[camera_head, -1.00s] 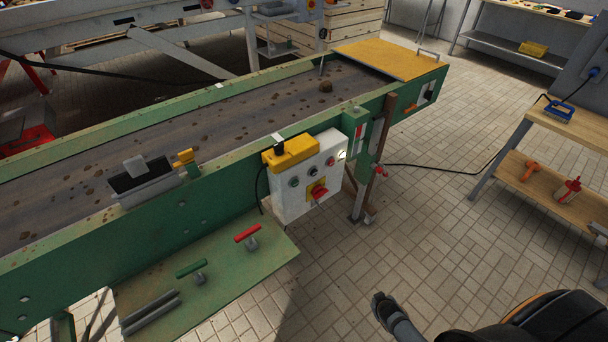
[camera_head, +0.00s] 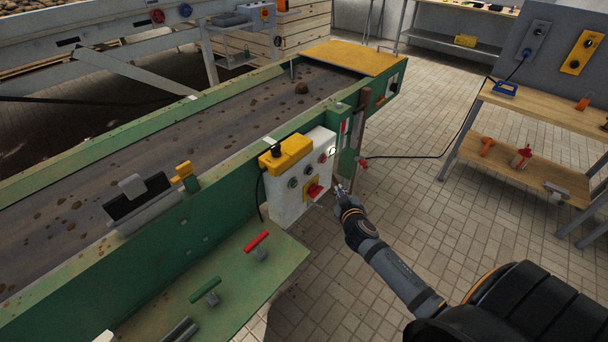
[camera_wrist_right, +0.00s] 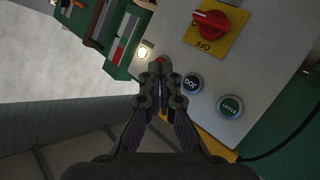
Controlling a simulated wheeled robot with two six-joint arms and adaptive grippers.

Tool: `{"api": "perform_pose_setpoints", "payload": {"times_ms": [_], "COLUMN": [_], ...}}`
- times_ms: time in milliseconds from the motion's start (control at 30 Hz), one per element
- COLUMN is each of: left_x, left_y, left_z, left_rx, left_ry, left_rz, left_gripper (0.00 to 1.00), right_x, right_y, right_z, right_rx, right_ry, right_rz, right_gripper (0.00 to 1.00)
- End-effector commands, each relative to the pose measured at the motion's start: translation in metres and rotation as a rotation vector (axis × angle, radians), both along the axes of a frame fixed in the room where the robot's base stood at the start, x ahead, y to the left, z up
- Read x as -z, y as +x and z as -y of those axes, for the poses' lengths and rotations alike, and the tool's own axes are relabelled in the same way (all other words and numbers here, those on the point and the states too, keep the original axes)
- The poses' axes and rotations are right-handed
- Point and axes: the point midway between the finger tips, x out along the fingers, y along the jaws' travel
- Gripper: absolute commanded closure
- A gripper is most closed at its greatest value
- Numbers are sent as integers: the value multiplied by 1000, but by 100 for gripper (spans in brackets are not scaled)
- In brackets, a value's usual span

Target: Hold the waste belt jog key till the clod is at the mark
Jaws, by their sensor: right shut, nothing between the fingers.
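The brown clod (camera_head: 301,88) lies on the grey waste belt (camera_head: 215,122), near its yellow-covered far end. White marks on the near rail (camera_head: 271,141) and far rail (camera_head: 192,97) lie nearer to me than the clod. The white control box (camera_head: 287,206) hangs on the belt's near side. In the right wrist view its black JOG key (camera_wrist_right: 192,84) sits between the green START button (camera_wrist_right: 230,107) and a red button (camera_wrist_right: 162,60) partly hidden by my fingertips. My right gripper (camera_head: 339,186) is shut and empty, close in front of the box; contact cannot be told.
A red rotary switch (camera_wrist_right: 212,22) and a lit white lamp (camera_wrist_right: 143,52) are also on the box. A green shelf (camera_head: 240,272) with red and green handles juts out below. A wooden workbench (camera_head: 545,107) stands right.

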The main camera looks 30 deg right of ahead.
Motion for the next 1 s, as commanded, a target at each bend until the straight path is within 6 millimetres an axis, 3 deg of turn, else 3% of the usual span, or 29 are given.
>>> {"api": "perform_pose_setpoints", "payload": {"times_ms": [467,1000], "left_x": [0,10], "left_y": [0,0], "left_z": [0,1], "left_rx": [0,0], "left_ry": [-1,-1], "left_rz": [0,-1], "left_gripper": [48,48], "right_x": [-6,-3], "right_y": [4,68], "right_z": [-2,-28], "right_rx": [0,0], "right_ry": [-2,0], "right_rz": [11,11], "right_gripper": [100,100]}}
